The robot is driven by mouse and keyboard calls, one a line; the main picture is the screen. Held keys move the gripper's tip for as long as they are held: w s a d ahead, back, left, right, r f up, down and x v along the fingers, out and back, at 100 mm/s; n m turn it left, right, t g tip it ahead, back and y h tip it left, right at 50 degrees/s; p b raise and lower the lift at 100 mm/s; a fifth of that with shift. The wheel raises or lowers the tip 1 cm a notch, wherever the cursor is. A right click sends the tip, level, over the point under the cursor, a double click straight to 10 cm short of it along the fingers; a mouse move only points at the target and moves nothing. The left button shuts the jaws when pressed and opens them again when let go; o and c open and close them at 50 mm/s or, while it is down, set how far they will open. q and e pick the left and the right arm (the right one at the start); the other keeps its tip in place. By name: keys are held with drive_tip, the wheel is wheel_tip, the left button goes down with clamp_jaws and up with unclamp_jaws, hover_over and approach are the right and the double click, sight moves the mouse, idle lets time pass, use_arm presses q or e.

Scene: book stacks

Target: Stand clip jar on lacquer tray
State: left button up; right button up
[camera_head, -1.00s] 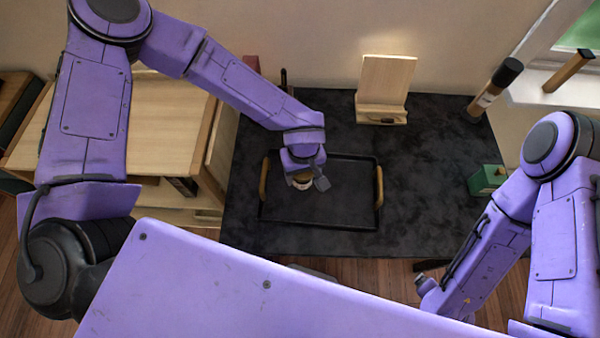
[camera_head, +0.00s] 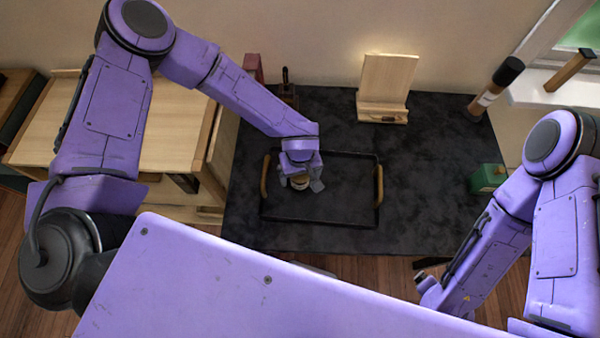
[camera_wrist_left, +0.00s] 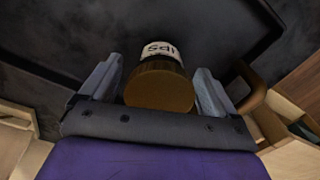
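The clip jar (camera_head: 299,183) has a brown-gold lid and a white label with dark letters. It appears upright over the left part of the black lacquer tray (camera_head: 345,222), which has a tan handle at each end. My left gripper (camera_head: 301,185) points down at the jar. In the left wrist view the jar (camera_wrist_left: 160,88) is between the two spread fingers (camera_wrist_left: 157,88), with narrow gaps beside it, so the gripper looks open around it. The jar's base is hidden, so contact with the tray cannot be confirmed.
The tray lies on a dark table (camera_head: 430,220) with free room to its right. A wooden stand (camera_head: 385,85) is at the back, a green box (camera_head: 487,178) at the right. A wooden cabinet (camera_head: 165,125) borders the left. A dark-topped bottle (camera_head: 495,88) is at the back right.

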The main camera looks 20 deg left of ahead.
use_arm(q)
drive_tip(key=shift+r, duration=0.1)
wheel_tip(320, 180, up, 12)
idle(0.5)
